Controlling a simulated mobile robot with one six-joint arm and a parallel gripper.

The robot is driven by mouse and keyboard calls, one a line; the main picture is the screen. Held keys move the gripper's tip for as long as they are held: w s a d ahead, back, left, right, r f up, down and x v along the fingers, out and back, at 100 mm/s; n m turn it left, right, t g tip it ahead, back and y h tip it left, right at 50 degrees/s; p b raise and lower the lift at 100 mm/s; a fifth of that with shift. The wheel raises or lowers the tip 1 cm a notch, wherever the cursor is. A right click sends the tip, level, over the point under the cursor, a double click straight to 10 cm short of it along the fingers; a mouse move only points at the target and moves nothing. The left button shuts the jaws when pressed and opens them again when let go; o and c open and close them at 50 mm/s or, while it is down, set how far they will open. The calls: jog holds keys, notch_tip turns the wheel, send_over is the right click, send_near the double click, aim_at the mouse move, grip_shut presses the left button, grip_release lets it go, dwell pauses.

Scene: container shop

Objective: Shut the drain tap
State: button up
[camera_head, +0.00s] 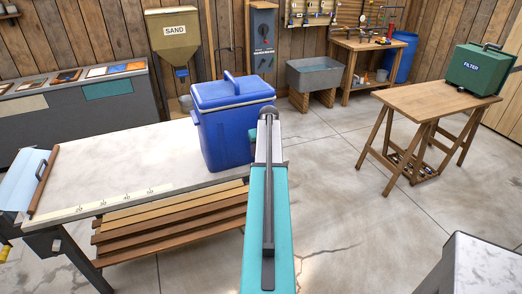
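A blue cooler box (228,138) with a closed lid and a raised handle stands upright on the right end of the pale workbench (120,165). I cannot make out a drain tap on the cooler's visible faces. My teal arm rises from the bottom middle and covers the area just right of the cooler's lower right edge, so anything there is hidden. The arm's upper end shows beside the cooler's right side; I cannot tell whether they touch. My gripper's fingers do not show.
Wooden slats (170,225) stick out under the workbench's front. A wooden trestle table (430,101) with a green filter case (476,70) stands at right. A grey sink (316,75) and a blue barrel (402,55) stand at the back. A grey block (485,265) is at lower right. The floor between is clear.

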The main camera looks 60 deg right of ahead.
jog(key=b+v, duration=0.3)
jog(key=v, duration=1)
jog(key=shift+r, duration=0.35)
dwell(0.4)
